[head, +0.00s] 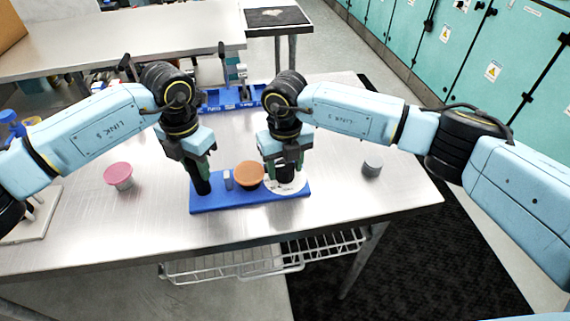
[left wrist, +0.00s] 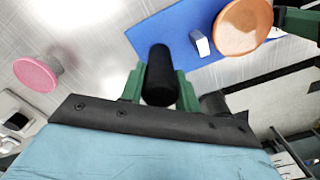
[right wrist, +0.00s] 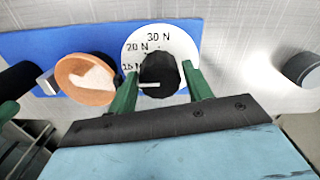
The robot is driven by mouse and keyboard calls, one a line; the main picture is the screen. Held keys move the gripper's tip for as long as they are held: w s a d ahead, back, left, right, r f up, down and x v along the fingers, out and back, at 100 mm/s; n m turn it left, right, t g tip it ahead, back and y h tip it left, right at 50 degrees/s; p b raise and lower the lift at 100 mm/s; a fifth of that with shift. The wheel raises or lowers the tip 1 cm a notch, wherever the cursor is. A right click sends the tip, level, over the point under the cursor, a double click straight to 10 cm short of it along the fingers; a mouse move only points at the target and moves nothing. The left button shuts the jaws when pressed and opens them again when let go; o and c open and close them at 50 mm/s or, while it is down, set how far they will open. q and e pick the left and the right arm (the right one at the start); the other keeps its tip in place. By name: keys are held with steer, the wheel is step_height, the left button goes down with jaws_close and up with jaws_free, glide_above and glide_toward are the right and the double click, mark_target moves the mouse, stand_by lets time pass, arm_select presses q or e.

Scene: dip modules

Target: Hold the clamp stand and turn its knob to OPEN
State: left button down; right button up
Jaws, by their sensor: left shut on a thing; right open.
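The clamp stand has a blue base plate (head: 235,203) on the table. A black upright post (left wrist: 159,72) stands at its left end, and my left gripper (head: 200,172) is shut on it. A black knob (right wrist: 160,72) with a white pointer line sits on a white dial (right wrist: 182,43) at the right end. The dial shows 30 N, 20 N and 15 N; no OPEN mark is visible. My right gripper (right wrist: 158,90) is open, its green fingers on either side of the knob. An orange disc (head: 249,173) and a small grey block (head: 228,180) are between post and dial.
A pink round-topped piece (head: 118,174) stands left of the stand, a grey cylinder (head: 372,168) to its right. A blue rack (head: 225,105) with fixtures is behind my grippers. The table front is clear; a wire shelf (head: 255,262) hangs below.

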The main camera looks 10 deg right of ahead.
steer(key=shift+c, duration=0.4)
steer(key=c, duration=0.6)
steer(key=n, duration=0.4)
steer(key=shift+n, duration=0.3)
steer(key=n, duration=0.4)
steer(key=shift+n, duration=0.3)
steer(key=n, duration=0.4)
steer(key=shift+n, duration=2.4)
